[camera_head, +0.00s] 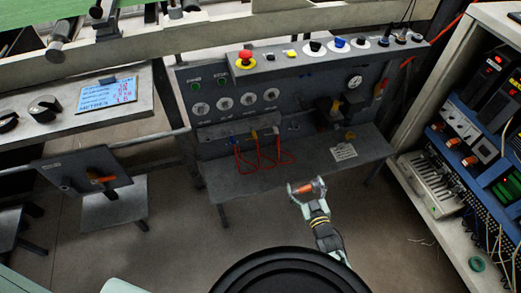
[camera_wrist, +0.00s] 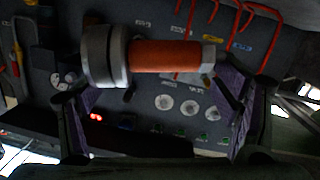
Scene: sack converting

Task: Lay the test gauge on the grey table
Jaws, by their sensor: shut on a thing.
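The test gauge has an orange handle and a grey and black round head. It lies across my gripper in the wrist view (camera_wrist: 165,55) and shows small in the head view (camera_head: 304,188). My gripper (camera_head: 307,187) is shut on it, with a finger towards each end of the gauge. The grey table (camera_head: 230,182) stands below the control panel. In the head view my gripper is in front of its near edge, with the gauge held in the air. How high it is above the tabletop I cannot tell.
Red looped cables (camera_head: 262,160) hang onto the table's middle. A white paper label (camera_head: 344,152) lies at its right part. The upright panel (camera_head: 275,98) with dials and buttons closes the back. A rack of electronics (camera_head: 460,150) stands at the right. The table's left front looks clear.

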